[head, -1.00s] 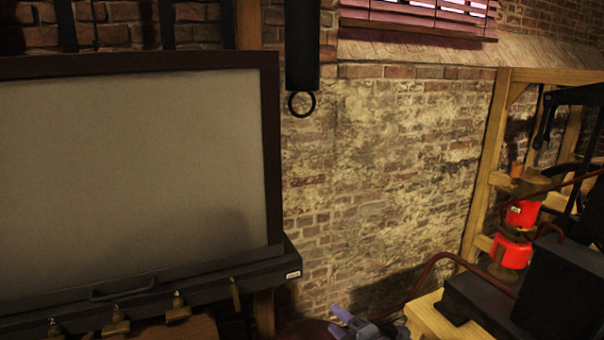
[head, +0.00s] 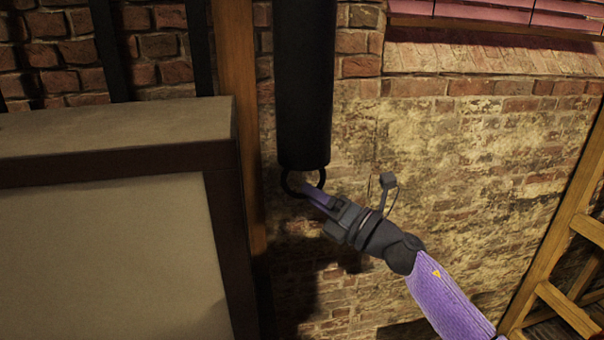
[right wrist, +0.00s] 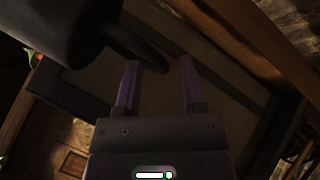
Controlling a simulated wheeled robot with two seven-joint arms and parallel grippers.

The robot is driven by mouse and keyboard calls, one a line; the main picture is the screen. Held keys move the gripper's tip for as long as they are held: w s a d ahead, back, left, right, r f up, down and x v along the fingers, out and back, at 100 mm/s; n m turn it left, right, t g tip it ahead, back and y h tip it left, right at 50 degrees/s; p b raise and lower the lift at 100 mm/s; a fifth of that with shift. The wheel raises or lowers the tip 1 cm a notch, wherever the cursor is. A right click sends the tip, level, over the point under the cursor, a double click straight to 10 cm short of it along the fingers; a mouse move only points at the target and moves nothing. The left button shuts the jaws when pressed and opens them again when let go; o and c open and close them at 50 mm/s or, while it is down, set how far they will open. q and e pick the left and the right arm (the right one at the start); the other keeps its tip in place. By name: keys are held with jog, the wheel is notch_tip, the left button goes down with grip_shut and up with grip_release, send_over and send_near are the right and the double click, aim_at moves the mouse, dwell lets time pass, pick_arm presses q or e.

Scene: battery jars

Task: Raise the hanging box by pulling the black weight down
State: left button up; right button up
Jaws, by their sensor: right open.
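The black weight (head: 304,85) is a long dark cylinder hanging down in front of the brick wall in the head view, with a black ring (head: 288,190) at its lower end. My right gripper (head: 308,192) is at the ring, its purple fingers overlapping it in the head view. In the right wrist view the gripper (right wrist: 158,80) is open with nothing between its fingers. There the ring (right wrist: 138,48) lies just beyond the fingertips, below the weight (right wrist: 60,30) at top left. The hanging box (head: 110,250) appears to be the large dark-framed, pale-panelled box at left. My left gripper is not in view.
A wooden post (head: 238,110) stands between the box and the weight. A timber frame (head: 565,220) is at the right. The brick wall (head: 450,150) is behind, with open space in front of it.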

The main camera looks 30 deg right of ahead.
jog(key=x, duration=0.3)
jog(key=shift+w+p, duration=0.2)
jog(key=shift+p, duration=0.15)
jog(key=shift+c, duration=0.3)
grip_shut()
jog(key=shift+f, duration=0.15)
dwell(0.8)
